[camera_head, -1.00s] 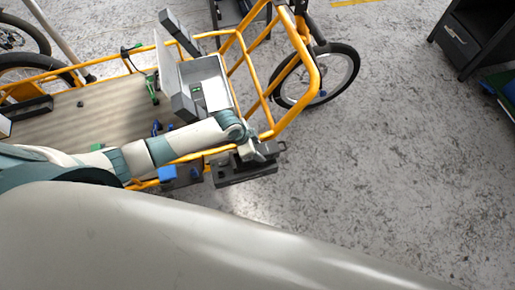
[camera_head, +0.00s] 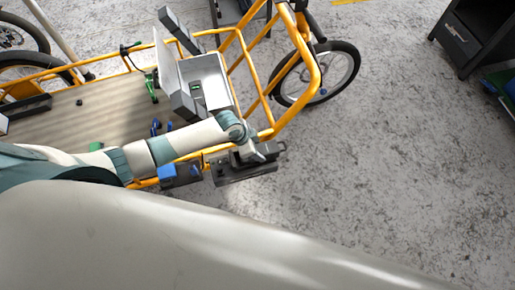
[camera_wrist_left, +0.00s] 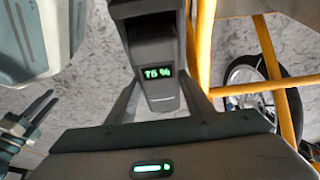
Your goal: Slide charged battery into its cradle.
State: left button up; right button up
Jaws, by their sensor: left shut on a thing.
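My left gripper (camera_head: 257,153) reaches across the yellow bike frame to its near side. In the left wrist view its two fingers (camera_wrist_left: 161,98) close in on the dark grey battery (camera_wrist_left: 161,92), whose green display reads 75 %. In the head view the gripper sits at a long dark unit (camera_head: 240,172) beside the frame rail. I cannot tell there where the battery ends and the cradle begins, or how deep the battery sits.
Yellow frame tubes (camera_head: 312,62) and a wheel (camera_head: 322,80) stand beyond the gripper. A grey open box (camera_head: 213,68) with a small green display is on the wooden bed (camera_head: 75,118). A blue part (camera_head: 167,172) is left of the dark unit.

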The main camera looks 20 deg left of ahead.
pick_arm(q)
jog(key=shift+f, duration=0.2)
dwell(0.4)
jog(key=o, duration=1.2)
jog(key=shift+o, duration=0.2)
